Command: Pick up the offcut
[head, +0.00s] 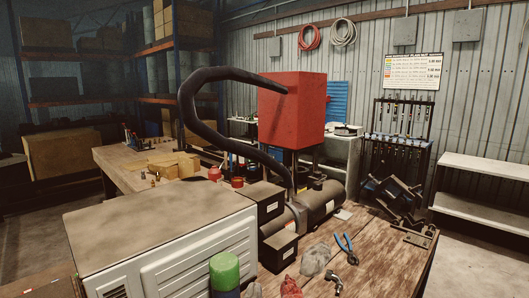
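I cannot make out with certainty which thing is the offcut. A thick black hose (213,75) arches over the bench, with one end up in front of the red box (291,108) and its lower part running down to the bench. The red box stands raised behind the bench. My gripper is not in view, so whether it is open or holds anything does not show.
A wooden bench (383,266) holds blue-handled pliers (344,246), a metal fitting (341,283), a grey rag (315,261), dark boxes (278,249) and a dark cylinder (323,201). A white cabinet (195,254) and a green-topped cylinder (225,271) stand in front. Shelves (480,168) stand right.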

